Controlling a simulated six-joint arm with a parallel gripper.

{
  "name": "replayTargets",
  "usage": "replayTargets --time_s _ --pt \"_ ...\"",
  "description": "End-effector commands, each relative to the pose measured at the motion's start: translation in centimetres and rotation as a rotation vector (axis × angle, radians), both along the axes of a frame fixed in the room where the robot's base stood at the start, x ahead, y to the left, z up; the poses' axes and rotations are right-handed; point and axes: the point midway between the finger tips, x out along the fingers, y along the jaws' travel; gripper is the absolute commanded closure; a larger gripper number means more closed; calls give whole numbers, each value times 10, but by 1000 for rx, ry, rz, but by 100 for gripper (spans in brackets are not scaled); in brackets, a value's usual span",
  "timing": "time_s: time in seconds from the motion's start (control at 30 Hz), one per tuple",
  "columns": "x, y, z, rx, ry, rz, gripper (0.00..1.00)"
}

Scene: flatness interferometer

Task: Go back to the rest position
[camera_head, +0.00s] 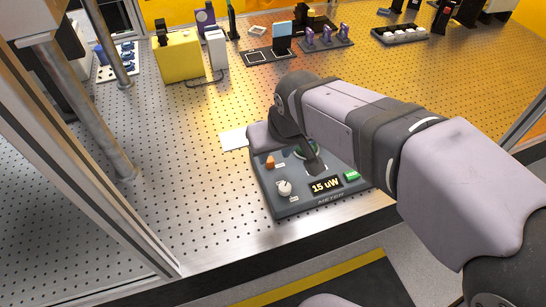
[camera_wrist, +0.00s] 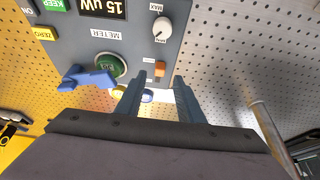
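The dark grey meter box (camera_head: 322,197) sits near the front edge of the perforated table. Its display (camera_head: 326,185) reads 15 uW. It has a white knob (camera_head: 284,188), an orange switch (camera_head: 270,162) and a green KEEP button (camera_head: 352,176). My gripper (camera_wrist: 155,90) is above the box's far part, its two fingers apart with nothing held between them. In the wrist view the orange switch (camera_wrist: 160,69) lies just beyond the fingertips, and a round green button (camera_wrist: 111,66) is left of them. In the head view my arm hides part of the box.
A blue lever-like piece (camera_wrist: 88,78) is beside the round button in the wrist view. A white sheet (camera_head: 234,139) lies left of my wrist. A yellow box (camera_head: 178,57) and optics stand at the back. A metal post (camera_head: 100,125) and frame rise at left. The table's left-middle is clear.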

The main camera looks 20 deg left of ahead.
Motion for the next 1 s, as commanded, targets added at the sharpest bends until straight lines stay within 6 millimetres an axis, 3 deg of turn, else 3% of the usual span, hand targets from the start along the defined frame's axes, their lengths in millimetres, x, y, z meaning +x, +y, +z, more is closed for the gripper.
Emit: replayTargets --time_s 0.2,0.7,0.87,1.0 --pt "-4 -4 11 -1 0 1 66" --pt "-1 -10 10 -5 5 -12 66" --pt "12 -47 -4 -28 33 -90 66" --pt "22 -113 -28 -63 90 -228 66"
